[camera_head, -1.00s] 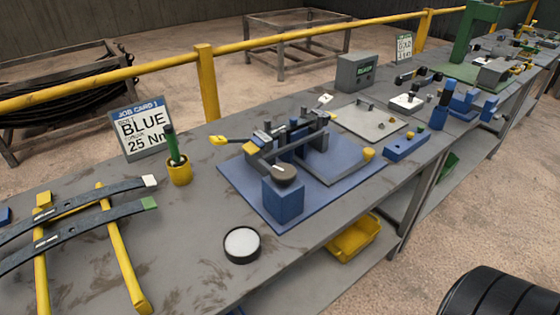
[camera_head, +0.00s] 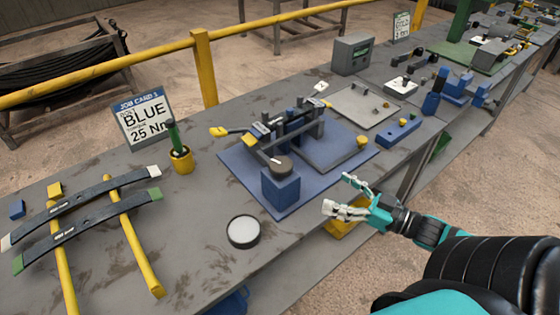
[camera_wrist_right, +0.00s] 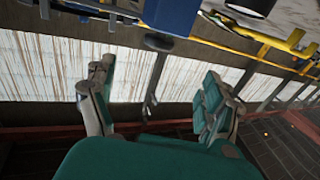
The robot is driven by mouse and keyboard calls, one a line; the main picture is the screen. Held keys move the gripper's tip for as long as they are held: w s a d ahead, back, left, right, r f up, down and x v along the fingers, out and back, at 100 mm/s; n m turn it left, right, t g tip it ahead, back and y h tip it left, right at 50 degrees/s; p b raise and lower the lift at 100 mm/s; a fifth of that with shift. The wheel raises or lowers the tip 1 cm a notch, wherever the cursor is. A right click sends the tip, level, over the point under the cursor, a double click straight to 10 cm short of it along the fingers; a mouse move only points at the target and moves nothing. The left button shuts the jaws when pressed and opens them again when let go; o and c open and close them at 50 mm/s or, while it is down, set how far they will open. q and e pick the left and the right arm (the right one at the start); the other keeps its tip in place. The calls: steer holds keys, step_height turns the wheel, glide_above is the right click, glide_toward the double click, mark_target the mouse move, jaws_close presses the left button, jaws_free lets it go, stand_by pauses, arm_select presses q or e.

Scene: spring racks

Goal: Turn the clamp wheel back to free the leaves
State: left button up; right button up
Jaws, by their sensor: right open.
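A blue clamp fixture stands on a blue base plate (camera_head: 250,178) in the middle of the bench. Dark leaves (camera_head: 288,132) lie across it. A dark round knob (camera_head: 279,163), which looks like the clamp wheel, sits on top of the blue block (camera_head: 281,188) at its near end. My right gripper (camera_head: 338,194) is open and empty, in front of the bench's near edge, right of the block and apart from it. Its spread fingers show in the right wrist view (camera_wrist_right: 152,103) with nothing between them. My left gripper is out of view.
Two loose leaf springs (camera_head: 85,231) lie on yellow rails (camera_head: 137,250) at the left. A round dish (camera_head: 242,231) stands near the front edge. A yellow pot (camera_head: 181,160) and a job card (camera_head: 143,118) reading BLUE 25 Nm stand behind. A yellow bin (camera_head: 339,229) sits below.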

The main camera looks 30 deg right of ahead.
mark_target(280, 163)
steer(key=p+x, duration=0.1)
steer(key=x, duration=1.6)
steer(key=shift+d+f, duration=0.1)
steer(key=shift+d, duration=0.05)
steer(key=c, duration=1.2)
